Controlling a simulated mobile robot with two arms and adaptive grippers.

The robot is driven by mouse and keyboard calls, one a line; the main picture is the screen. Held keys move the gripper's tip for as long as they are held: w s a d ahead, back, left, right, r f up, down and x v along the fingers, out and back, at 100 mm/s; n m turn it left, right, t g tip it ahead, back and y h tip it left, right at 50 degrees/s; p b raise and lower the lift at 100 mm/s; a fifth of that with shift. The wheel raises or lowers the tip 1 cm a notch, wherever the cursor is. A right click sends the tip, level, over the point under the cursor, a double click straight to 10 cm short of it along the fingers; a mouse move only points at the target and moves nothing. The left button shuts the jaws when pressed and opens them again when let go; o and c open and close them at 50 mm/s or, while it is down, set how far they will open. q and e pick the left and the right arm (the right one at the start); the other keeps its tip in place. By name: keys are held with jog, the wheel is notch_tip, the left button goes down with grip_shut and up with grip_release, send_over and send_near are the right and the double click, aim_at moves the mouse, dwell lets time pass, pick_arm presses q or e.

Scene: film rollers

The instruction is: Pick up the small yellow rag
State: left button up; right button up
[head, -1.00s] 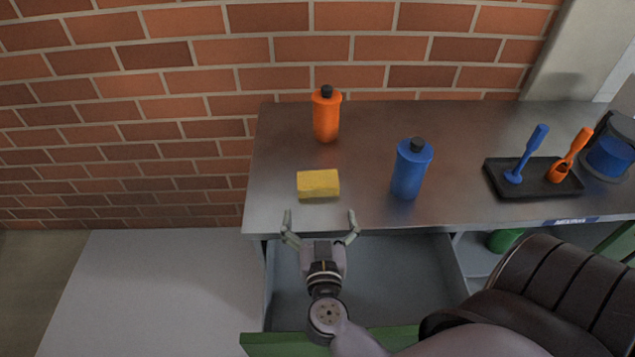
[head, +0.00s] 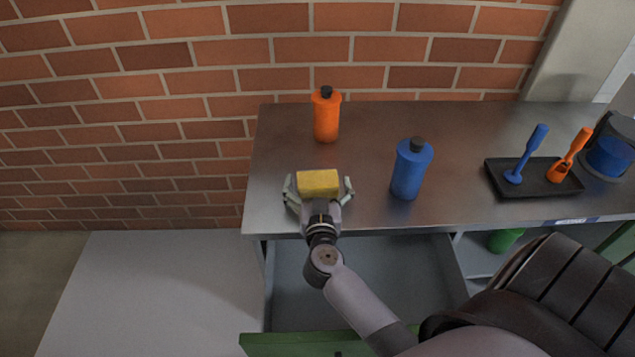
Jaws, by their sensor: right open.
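The small yellow rag (head: 318,182) is a folded yellow block near the front left of the metal table (head: 290,140). My right gripper (head: 319,184) is open, with one finger to the left of the rag and one to its right. Small gaps seem to show between the fingers and the rag's sides. The near edge of the rag is close to the gripper's palm; I cannot tell whether they touch. My left gripper is not in view.
An orange bottle (head: 326,117) stands behind the rag and a blue bottle (head: 411,170) to its right. A black tray (head: 508,187) holds a blue and an orange tool. An open drawer (head: 400,270) lies below the table's front edge. A brick wall (head: 150,110) is behind.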

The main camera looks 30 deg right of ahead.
jog(key=shift+c, duration=0.4)
jog(key=c, duration=0.9)
jog(key=shift+s+a+r+p, duration=0.3)
jog(key=shift+s+r+p, duration=0.1)
jog(key=shift+r, duration=0.1)
jog(key=s+a+r+n+t+y+p, duration=0.2)
jog(key=s+a+r+n+y, duration=0.4)
jog(key=s+a+r+y, duration=0.3)
jog(key=shift+s+a+r, duration=0.2)
jog(key=shift+s+a, duration=1.65)
jog(key=shift+s, duration=0.55)
jog(key=shift+a+r, duration=0.1)
